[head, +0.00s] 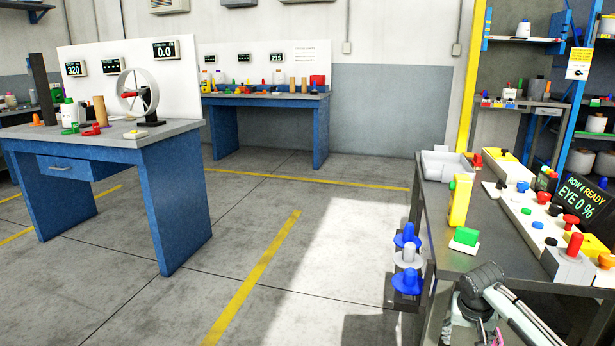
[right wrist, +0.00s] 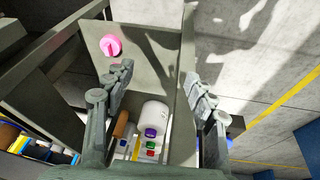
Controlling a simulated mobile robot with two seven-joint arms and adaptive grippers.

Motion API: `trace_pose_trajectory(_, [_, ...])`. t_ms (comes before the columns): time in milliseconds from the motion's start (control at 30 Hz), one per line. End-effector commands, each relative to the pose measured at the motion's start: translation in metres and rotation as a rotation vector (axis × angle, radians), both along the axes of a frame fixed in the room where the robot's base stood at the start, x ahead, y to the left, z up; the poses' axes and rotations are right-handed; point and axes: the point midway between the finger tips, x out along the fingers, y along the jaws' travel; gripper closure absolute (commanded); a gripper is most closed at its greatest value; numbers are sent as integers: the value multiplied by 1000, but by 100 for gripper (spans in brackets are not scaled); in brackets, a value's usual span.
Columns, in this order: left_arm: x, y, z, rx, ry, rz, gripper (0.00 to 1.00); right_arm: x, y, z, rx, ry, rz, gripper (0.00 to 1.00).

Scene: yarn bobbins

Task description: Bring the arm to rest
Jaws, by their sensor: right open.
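My right gripper (right wrist: 160,84) shows in the right wrist view with its two fingers spread wide and nothing between them. Below it lies a grey surface with a pink round knob (right wrist: 110,45) beyond the left finger. A white cylinder (right wrist: 155,117) and an orange-brown rod (right wrist: 124,124) show low between the fingers, apart from them. In the head view part of my right arm (head: 512,312) is at the bottom right, beside the front of the grey bench (head: 463,262). The right fingertips cannot be made out there. My left gripper is not in view.
The right bench holds a grey tray (head: 446,165), a yellow block (head: 461,200), a green button box (head: 466,238) and a dark display (head: 584,202). Blue and white bobbins (head: 407,256) hang at its left side. A blue table (head: 170,200) stands left; open floor lies between.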

Motion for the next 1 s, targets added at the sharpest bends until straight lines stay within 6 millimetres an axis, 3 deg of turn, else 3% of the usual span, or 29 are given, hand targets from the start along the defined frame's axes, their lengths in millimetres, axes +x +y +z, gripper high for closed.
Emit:
trace_pose_trajectory(33, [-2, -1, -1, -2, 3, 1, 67, -21, 16, -41, 11, 24, 59, 44])
trace_pose_trajectory(200, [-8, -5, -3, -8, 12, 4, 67, -91, 54, -145, 17, 59, 247, 44])
trace_pose_trajectory(300, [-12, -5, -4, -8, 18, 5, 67, -146, 72, -196, 13, 82, 344, 44])
trace_pose_trajectory(433, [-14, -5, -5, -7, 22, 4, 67, -222, 88, -247, 0, 111, 453, 44])
trace_pose_trajectory(600, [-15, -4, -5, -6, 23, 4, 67, -299, 98, -282, -24, 147, 553, 44])
trace_pose_trajectory(700, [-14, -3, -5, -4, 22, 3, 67, -323, 99, -291, -34, 158, 584, 44])
trace_pose_trajectory(800, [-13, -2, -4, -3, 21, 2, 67, -333, 100, -294, -39, 162, 599, 44])
trace_pose_trajectory(1000, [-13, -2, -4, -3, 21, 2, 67, -333, 100, -294, -39, 162, 599, 44])
